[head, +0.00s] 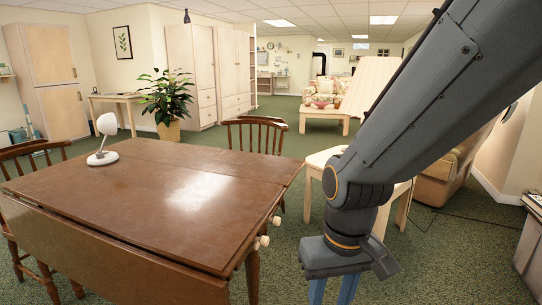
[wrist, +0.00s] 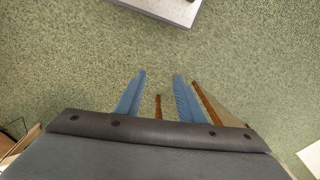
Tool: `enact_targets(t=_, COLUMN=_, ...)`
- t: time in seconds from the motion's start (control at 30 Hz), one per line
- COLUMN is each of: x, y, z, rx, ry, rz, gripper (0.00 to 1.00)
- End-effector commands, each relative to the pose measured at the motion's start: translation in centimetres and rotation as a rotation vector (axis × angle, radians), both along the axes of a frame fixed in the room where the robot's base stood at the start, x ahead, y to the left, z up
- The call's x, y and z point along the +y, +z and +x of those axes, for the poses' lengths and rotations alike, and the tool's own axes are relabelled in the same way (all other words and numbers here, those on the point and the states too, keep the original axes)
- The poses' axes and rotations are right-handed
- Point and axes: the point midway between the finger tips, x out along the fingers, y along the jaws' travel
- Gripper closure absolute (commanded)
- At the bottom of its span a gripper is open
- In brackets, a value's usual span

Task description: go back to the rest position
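My gripper (head: 333,291) hangs pointing down at the lower right of the head view, to the right of the brown wooden table. Its two blue fingers are cut off by the bottom edge there. In the wrist view the fingers of my gripper (wrist: 160,76) stand apart, with nothing held between them. Green carpet (wrist: 75,60) lies beyond the fingertips. The arm reaches down from the upper right of the head view and hides part of the room behind it.
The brown wooden table (head: 130,190) fills the left front, with a small white lamp (head: 103,140) on it. A wooden chair (head: 254,135) stands behind it. A light wooden table (head: 325,157) and a tan armchair (head: 450,165) stand behind my arm. Carpet is open beyond.

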Motion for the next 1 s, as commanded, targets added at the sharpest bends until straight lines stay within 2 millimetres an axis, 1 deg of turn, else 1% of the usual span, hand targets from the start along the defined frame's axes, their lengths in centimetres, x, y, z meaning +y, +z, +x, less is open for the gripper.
enact_targets(t=0.03, x=-0.9, y=1.9, z=-0.4, rx=0.004, ry=-0.024, rz=-0.005, gripper=0.65)
enact_targets(t=0.1, x=-2.1, y=3.2, z=-0.5, rx=0.006, ry=-0.05, rz=-0.011, gripper=0.65)
enact_targets(t=0.3, x=-5.3, y=6.9, z=-1.2, rx=0.015, ry=-0.126, rz=-0.028, gripper=0.65)
enact_targets(t=0.4, x=-6.7, y=8.4, z=-1.6, rx=0.02, ry=-0.158, rz=-0.034, gripper=0.65)
enact_targets(t=0.5, x=-7.8, y=9.5, z=-1.9, rx=0.022, ry=-0.183, rz=-0.039, gripper=0.65)
enact_targets(t=0.6, x=-8.4, y=10.1, z=-2.1, rx=0.025, ry=-0.198, rz=-0.042, gripper=0.65)
enact_targets(t=0.7, x=-8.6, y=10.3, z=-2.2, rx=0.026, ry=-0.205, rz=-0.043, gripper=0.65)
enact_targets(t=1.0, x=-8.7, y=10.2, z=-2.2, rx=0.026, ry=-0.206, rz=-0.044, gripper=0.65)
